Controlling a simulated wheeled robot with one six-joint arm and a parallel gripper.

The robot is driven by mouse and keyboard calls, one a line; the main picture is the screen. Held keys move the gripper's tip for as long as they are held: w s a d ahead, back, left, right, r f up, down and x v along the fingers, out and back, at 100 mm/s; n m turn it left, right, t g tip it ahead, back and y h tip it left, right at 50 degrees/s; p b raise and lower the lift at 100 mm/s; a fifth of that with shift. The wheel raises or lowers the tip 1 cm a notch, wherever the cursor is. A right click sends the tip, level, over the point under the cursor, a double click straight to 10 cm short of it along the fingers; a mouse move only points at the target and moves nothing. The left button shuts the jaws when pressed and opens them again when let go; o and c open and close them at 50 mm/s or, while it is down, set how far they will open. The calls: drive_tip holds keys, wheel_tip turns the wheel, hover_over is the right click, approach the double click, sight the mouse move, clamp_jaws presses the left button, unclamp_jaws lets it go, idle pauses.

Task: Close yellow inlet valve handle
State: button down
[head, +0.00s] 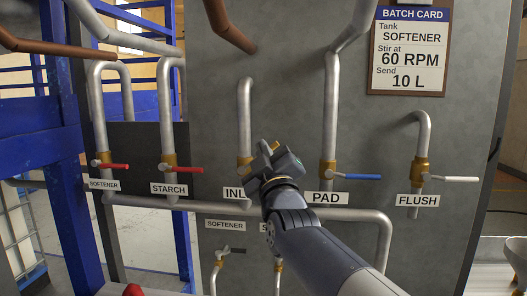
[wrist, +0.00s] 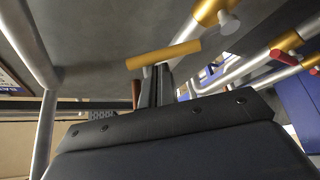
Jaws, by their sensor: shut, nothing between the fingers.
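The inlet valve has a brass body (head: 243,162) on a grey pipe in the head view, above the partly covered INL... label (head: 232,193). My gripper (head: 272,156) is just right of it and hides most of its handle. In the wrist view the yellow handle (wrist: 163,54) is a plain bar lying across the picture at the tips of my gripper (wrist: 155,72). The fingers are shut together with nothing between them. They look very close to the bar; I cannot tell whether they touch it. The brass body (wrist: 208,10) is at the top right there.
Red-handled softener (head: 113,166) and starch (head: 187,170) valves are to the left. The blue pad handle (head: 362,177) and white flush handle (head: 460,179) are to the right. A horizontal pipe (head: 350,215) runs below. A batch card (head: 409,50) hangs at top right.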

drive_tip(key=shift+d+f+m+h+b, duration=0.1)
drive_tip(key=shift+f+m+h+b, duration=0.1)
drive_tip(key=shift+m+h+b, duration=0.3)
drive_tip(key=shift+d+f+m+t+b, duration=0.2)
drive_tip(key=shift+m+t+b, duration=0.15)
drive_tip(key=shift+b, duration=0.25)
drive_tip(key=f+m+h+b, duration=0.1)
drive_tip(key=m+h+b, duration=0.1)
drive_tip(key=m, duration=0.1)
drive_tip(key=d+f+m+h+b, duration=0.1)
drive_tip(key=f+m+h+b, duration=0.1)
drive_tip(key=m, duration=0.1)
drive_tip(key=f+m+t+h+b, duration=0.1)
drive_tip(key=m+h+b, duration=0.1)
drive_tip(key=m, duration=0.1)
drive_tip(key=shift+s+d+f+m+b, duration=0.15)
drive_tip(key=shift+s+d+m+b, duration=0.15)
drive_tip(key=shift+d, duration=0.1)
